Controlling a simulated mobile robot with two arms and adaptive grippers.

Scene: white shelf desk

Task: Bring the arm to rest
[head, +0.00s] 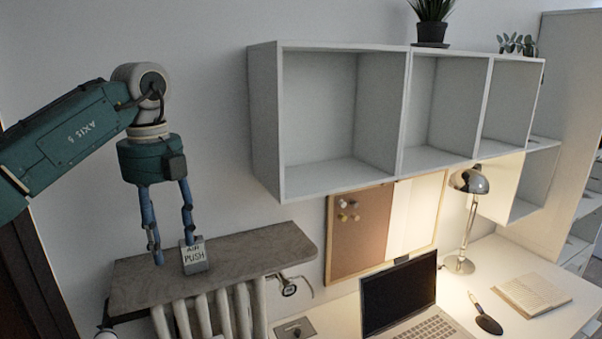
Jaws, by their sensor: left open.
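My left arm comes in from the left in the head view. My left gripper (173,252) points down with its two fingers apart, over or at the grey ledge (262,248) above the radiator. A small grey block labelled "AIR PUSH" (194,258) stands at the right fingertip; I cannot tell whether it is touched or is part of the finger. Nothing shows between the fingers. My right gripper is not in view.
A white wall shelf (262,120) with empty compartments hangs right of the arm. Below are a cork board (352,245), a laptop (398,295), a lamp (470,182), a hairbrush-like object (487,322) and an open book (532,293) on the white desk. The wall between arm and shelf is clear.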

